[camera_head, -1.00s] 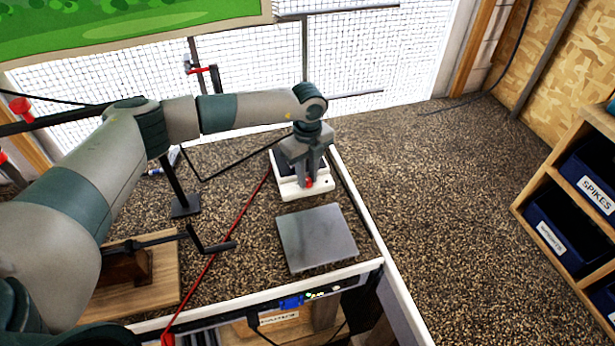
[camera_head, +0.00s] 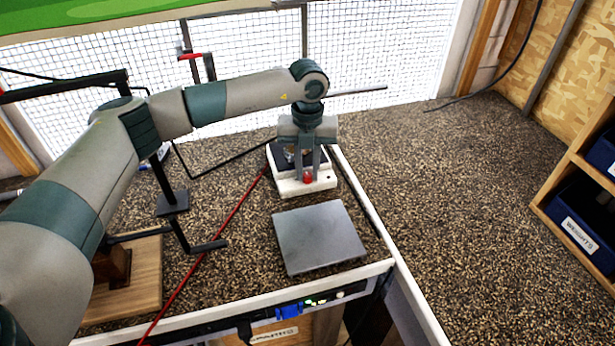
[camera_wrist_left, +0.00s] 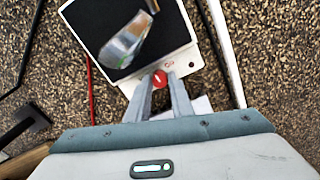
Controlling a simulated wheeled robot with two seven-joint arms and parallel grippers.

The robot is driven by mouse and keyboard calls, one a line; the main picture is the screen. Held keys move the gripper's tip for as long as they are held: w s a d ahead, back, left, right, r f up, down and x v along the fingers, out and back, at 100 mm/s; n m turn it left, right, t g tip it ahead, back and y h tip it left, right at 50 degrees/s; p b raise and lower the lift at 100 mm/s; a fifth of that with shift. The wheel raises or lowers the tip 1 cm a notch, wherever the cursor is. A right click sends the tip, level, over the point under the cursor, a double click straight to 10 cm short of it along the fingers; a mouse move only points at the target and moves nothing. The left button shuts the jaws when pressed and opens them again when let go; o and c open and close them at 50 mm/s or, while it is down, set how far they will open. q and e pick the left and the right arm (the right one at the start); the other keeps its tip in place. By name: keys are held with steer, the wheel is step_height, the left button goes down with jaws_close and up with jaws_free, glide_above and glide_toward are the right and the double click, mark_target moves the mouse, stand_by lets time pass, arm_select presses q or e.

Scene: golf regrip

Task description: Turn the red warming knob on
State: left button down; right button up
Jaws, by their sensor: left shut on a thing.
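The red warming knob (camera_head: 308,179) sits on the front of a small white warmer (camera_head: 290,188) with a dark top. In the left wrist view the knob (camera_wrist_left: 159,78) shows a pale mark and lies between the fingertips. My left gripper (camera_head: 307,172) points down from above and is shut on the knob; it also shows in the left wrist view (camera_wrist_left: 160,82). A shiny metal club head (camera_wrist_left: 128,42) lies on the warmer's dark top. My right gripper is in neither view.
A grey metal plate (camera_head: 318,238) lies in front of the warmer. A red cord (camera_head: 212,246) runs left of it. A black stand (camera_head: 172,203) and a wooden block (camera_head: 128,275) are at the left. Shelves with blue bins (camera_head: 585,222) stand at the right.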

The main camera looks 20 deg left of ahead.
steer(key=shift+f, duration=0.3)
arm_select(q)
steer(key=c, duration=1.8)
jaws_free()
steer(key=shift+c, duration=0.2)
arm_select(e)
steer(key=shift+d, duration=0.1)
arm_select(q)
steer(key=shift+r, duration=0.15)
steer(key=shift+r+b, duration=0.4)
steer(key=shift+r, duration=0.15)
step_height(320, 180, up, 7)
steer(key=b, duration=0.3)
step_height(320, 180, up, 8)
steer(key=b, duration=0.2)
glide_above(308, 174)
steer(key=shift+s+r, duration=0.1)
steer(key=shift+r, duration=0.45)
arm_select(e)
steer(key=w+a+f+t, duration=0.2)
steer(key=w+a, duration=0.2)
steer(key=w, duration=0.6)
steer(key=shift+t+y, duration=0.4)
